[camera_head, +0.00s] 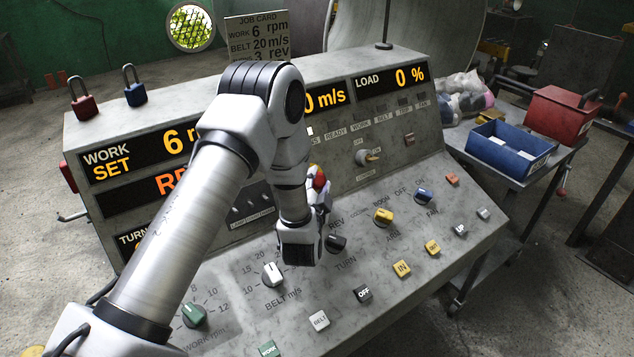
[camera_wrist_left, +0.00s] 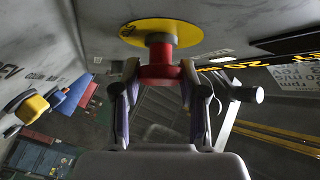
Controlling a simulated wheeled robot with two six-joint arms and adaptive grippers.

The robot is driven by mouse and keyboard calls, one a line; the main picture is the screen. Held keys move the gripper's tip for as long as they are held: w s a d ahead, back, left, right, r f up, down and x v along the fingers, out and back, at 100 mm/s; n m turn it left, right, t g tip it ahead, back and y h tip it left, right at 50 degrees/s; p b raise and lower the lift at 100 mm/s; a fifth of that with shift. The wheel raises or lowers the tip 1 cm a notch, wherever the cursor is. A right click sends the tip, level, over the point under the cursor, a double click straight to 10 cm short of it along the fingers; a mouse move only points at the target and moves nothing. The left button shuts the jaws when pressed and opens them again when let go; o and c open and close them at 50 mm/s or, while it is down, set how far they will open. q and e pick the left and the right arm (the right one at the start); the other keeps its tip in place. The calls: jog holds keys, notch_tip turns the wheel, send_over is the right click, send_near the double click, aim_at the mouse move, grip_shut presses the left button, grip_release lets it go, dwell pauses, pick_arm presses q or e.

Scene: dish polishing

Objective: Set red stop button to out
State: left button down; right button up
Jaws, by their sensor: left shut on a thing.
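The red stop button (camera_head: 319,177) shows as a small red and yellow patch beside my left gripper (camera_head: 322,192) on the sloped console. In the head view my arm hides most of the button. My right gripper is not in view.
The grey console (camera_head: 300,345) carries several knobs and push buttons, including a green knob (camera_head: 194,314), a white knob (camera_head: 272,274) and a yellow knob (camera_head: 383,216) near my arm. Two padlocks (camera_head: 134,88) stand on its top left. A blue bin (camera_head: 508,148) sits on a side table.

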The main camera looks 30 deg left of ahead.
pick_arm(q)
jog(key=c, duration=0.6)
grip_release()
jog(key=shift+d+r, duration=0.1)
jog(key=shift+d, duration=0.1)
jog(key=shift+s+d, duration=0.15)
jog(key=shift+s, duration=0.25)
jog(key=v, duration=1.1)
jog(key=shift+r, duration=0.1)
